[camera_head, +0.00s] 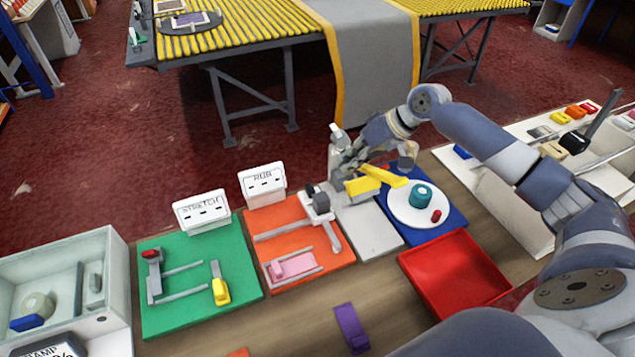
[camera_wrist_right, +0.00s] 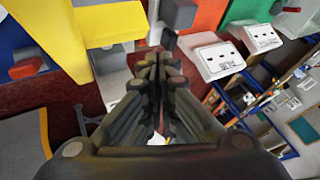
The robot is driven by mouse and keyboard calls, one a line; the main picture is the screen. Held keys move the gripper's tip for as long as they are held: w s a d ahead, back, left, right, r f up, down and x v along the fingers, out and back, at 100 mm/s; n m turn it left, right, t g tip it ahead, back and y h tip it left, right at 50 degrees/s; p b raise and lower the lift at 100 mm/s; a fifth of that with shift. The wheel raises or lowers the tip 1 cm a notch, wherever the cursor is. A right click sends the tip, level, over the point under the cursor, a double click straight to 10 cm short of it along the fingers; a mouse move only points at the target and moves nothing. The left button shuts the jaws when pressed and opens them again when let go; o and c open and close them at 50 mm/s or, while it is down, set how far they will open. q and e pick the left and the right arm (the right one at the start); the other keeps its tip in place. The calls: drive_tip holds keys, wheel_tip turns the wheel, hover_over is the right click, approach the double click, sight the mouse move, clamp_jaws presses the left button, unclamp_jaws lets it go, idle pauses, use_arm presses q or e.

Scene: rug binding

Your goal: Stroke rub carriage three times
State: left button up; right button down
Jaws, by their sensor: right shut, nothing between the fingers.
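The orange board (camera_head: 348,272) with the sign marked RUB (camera_head: 262,185) stands in the middle of the bench. Its rub carriage (camera_head: 318,203), a pale block with a dark grey knob, sits at the far right end of the rails. A pink block (camera_head: 292,265) lies at the near side of the board. My right gripper (camera_head: 340,172) is just behind and right of the carriage. In the right wrist view its fingers (camera_wrist_right: 160,62) are together and empty, close to a dark grey post; I cannot tell whether they touch it. My left gripper is not in view.
A green board (camera_head: 160,322) with the STRETCH sign (camera_head: 201,211) is to the left. A yellow bar (camera_head: 383,175) and yellow block (camera_head: 362,187) are beside my right gripper. A white plate (camera_head: 405,212) with a teal spool (camera_head: 420,195) and a red tray (camera_head: 455,270) are to the right.

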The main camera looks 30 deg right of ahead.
drive_tip(key=p+x, duration=0.2)
drive_tip(key=x, duration=0.8)
drive_tip(key=shift+w+d+f, duration=0.1)
drive_tip(key=shift+w, duration=0.1)
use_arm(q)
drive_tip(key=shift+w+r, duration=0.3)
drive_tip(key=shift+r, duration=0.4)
use_arm(e)
drive_tip(key=shift+w+f, duration=0.1)
drive_tip(key=shift+f, duration=0.3)
drive_tip(key=shift+a, duration=0.25)
